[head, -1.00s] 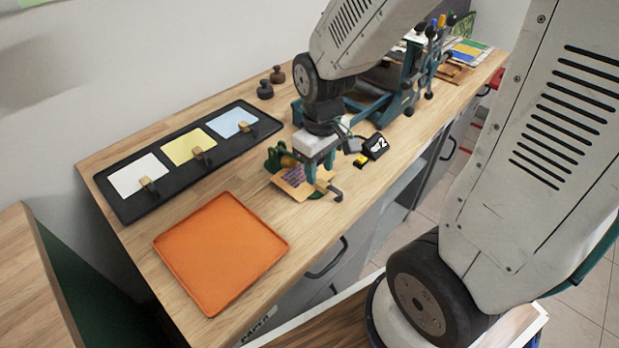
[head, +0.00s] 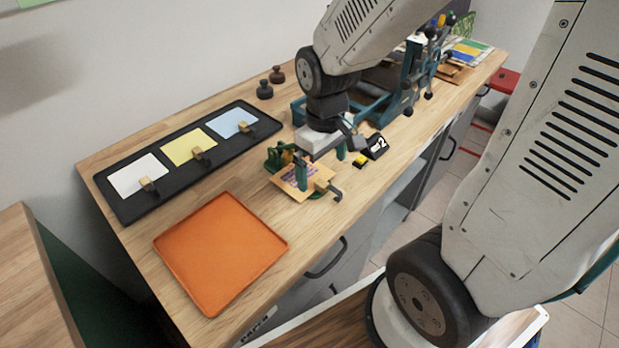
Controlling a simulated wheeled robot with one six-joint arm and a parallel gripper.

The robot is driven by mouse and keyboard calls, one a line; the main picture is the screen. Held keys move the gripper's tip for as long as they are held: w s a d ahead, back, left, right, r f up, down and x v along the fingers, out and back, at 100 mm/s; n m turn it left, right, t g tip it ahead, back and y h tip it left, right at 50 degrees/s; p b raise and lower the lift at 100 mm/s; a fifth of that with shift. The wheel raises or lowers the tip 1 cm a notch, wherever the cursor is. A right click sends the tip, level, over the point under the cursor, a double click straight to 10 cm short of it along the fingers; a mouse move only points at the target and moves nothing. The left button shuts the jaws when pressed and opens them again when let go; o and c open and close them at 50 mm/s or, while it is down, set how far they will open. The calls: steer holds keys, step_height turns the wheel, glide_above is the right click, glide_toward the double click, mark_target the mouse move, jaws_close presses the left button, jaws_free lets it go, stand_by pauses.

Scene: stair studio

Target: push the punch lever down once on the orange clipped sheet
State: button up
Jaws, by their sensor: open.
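An orange sheet (head: 292,190) with dark printed marks lies in a small green punch (head: 275,158) near the bench's front edge. A dark clip or handle shows at its right end. The punch's lever is partly hidden behind my gripper, so I cannot tell how far down it is. My gripper (head: 321,169) is open, with its two green fingers apart and nothing seen between them. It is at the right part of the punch, one finger in front of the sheet in the picture. I cannot tell whether it touches.
An empty orange tray (head: 222,250) lies at front left. A black board (head: 118,205) holds white, yellow and blue sheets under clips. A black "2" marker (head: 376,146) and a yellow block (head: 360,161) stand right of my gripper. A blue-green press (head: 378,108) stands behind.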

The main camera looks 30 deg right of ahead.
steer(key=s+d+r, duration=0.1)
steer(key=s+r, duration=0.4)
steer(key=r, duration=0.2)
steer(key=shift+d, duration=0.3)
stand_by(0.4)
stand_by(0.4)
steer(key=s+a+r+m+t, duration=0.1)
steer(key=s+r+m, duration=0.2)
steer(key=s+r, duration=0.4)
steer(key=shift+s+a+r+m, duration=0.2)
steer(key=shift+s+r+m, duration=0.15)
steer(key=shift+r, duration=0.2)
stand_by(0.8)
